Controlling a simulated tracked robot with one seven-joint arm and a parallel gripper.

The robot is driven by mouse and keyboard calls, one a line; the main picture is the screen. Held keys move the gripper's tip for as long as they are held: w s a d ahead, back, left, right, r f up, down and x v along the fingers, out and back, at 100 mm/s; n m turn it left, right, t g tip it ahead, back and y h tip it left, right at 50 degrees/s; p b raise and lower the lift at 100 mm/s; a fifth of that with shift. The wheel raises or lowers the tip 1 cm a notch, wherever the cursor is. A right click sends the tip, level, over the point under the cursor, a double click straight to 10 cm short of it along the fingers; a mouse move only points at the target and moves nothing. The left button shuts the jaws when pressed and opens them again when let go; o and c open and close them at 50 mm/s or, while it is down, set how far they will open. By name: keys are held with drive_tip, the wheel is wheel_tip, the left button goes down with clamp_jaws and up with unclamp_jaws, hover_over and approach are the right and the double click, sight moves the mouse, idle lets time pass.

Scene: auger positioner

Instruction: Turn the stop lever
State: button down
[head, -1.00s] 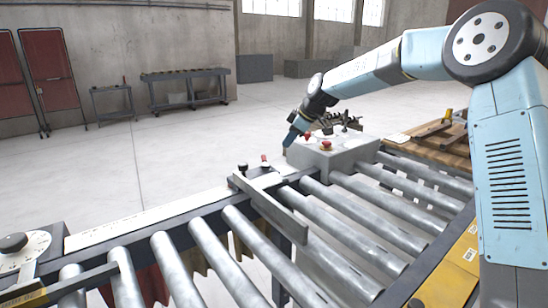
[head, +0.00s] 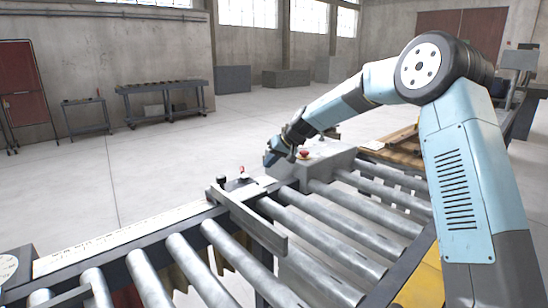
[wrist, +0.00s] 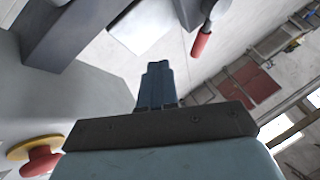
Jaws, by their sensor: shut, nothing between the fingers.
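The stop lever, with a red handle (head: 241,171), stands on the stop carriage at the far rail of the roller conveyor. In the wrist view its red grip (wrist: 201,45) hangs from a metal arm, up and right of my fingertips. A flat grey stop bar (head: 262,226) runs from the carriage across the rollers. My gripper (head: 271,158) is to the right of the lever in the head view, apart from it. In the wrist view my blue fingers (wrist: 157,68) are together and empty, not touching the lever.
A grey box (head: 312,168) with a red mushroom button (head: 304,154) stands close right of my gripper; the button (wrist: 42,163) also shows in the wrist view. A black knob (head: 221,182) sits left of the lever. A white scale strip (head: 120,238) runs along the rail.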

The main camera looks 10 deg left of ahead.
sight(243, 173)
drive_tip(key=x, duration=0.4)
drive_tip(key=shift+a+f, duration=0.3)
drive_tip(key=shift+s+a+r, duration=0.2)
drive_tip(key=shift+a, duration=0.3)
drive_tip(key=shift+s+a+r, duration=0.2)
drive_tip(key=shift+s+a, duration=0.05)
drive_tip(key=shift+a, duration=0.25)
drive_tip(key=shift+s+a+r, duration=0.15)
drive_tip(key=shift+s+a, duration=0.05)
drive_tip(key=shift+a, duration=0.5)
